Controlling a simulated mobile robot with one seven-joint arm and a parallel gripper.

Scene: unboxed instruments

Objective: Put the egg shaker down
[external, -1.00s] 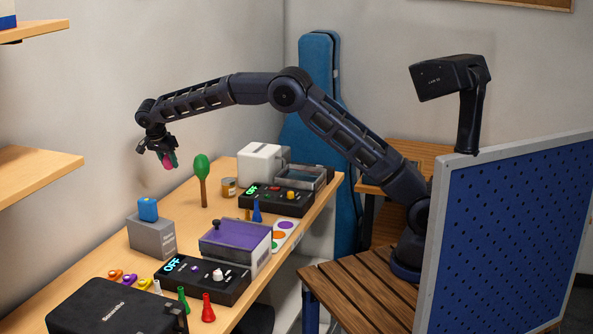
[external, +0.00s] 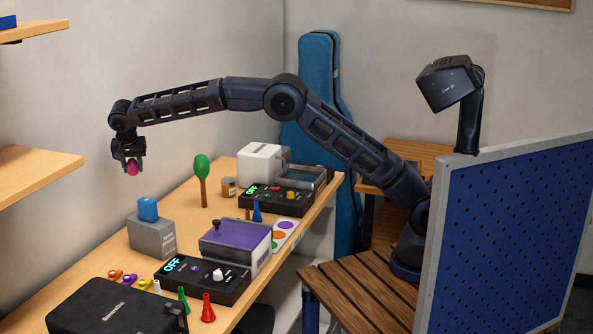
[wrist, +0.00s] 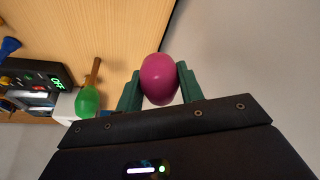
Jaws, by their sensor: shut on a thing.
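The egg shaker (external: 133,168) is magenta and egg-shaped. My gripper (external: 131,163) is shut on it and holds it in the air above the far-left part of the table (external: 88,258), near the wall. Nothing touches the egg from below.
A grey block with a blue cube (external: 148,209) on it stands below and right of my gripper. A green maraca (external: 202,172) stands upright farther right. Black control boxes (external: 205,279), a purple-lidded box (external: 236,239) and several small coloured pieces crowd the front.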

